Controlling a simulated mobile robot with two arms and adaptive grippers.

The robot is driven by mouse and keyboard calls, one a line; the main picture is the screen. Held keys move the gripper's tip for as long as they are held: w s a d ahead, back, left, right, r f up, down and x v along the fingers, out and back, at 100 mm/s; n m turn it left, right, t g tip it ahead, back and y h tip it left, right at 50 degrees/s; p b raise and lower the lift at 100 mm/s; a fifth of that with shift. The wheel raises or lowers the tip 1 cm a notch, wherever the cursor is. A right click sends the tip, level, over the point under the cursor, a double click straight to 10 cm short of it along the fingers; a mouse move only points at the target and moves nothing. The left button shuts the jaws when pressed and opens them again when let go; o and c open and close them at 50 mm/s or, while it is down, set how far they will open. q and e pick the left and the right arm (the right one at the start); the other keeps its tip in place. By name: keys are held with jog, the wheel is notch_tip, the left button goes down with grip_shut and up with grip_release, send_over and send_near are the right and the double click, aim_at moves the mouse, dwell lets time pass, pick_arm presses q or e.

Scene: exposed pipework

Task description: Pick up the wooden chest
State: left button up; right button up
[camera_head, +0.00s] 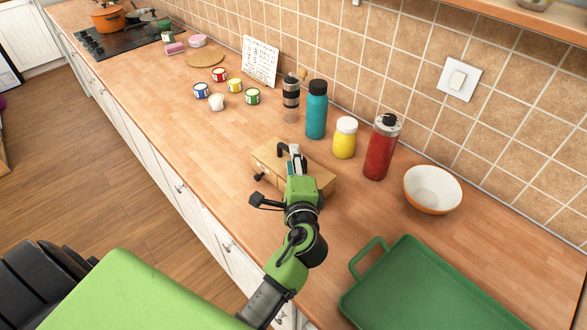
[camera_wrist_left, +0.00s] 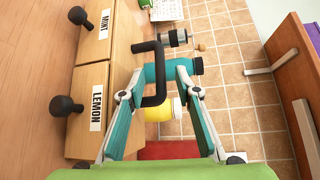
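In the left wrist view the chest (camera_wrist_left: 84,88) shows drawer fronts labelled MINT and LEMON, round black knobs, and a black top handle (camera_wrist_left: 161,78). The handle also shows in the head view (camera_head: 283,149). My left gripper (camera_head: 293,160) is over the chest, partly hiding it. In the wrist view its two fingers (camera_wrist_left: 160,74) are spread apart, with the handle's bar between them; I cannot tell whether either finger touches it. My right gripper is not in view.
A yellow jar (camera_head: 344,138), teal bottle (camera_head: 316,112), red bottle (camera_head: 382,150) and bowl (camera_head: 432,188) stand along the tiled wall. A green tray (camera_head: 420,290) lies at the lower right. Several small cans (camera_head: 235,86) stand farther left. The counter between chest and cans is clear.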

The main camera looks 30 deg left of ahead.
pick_arm(q)
jog(key=x, duration=0.4)
jog(key=shift+w, duration=0.1)
grip_shut()
jog(key=shift+r, duration=0.1)
jog(key=shift+r, duration=0.1)
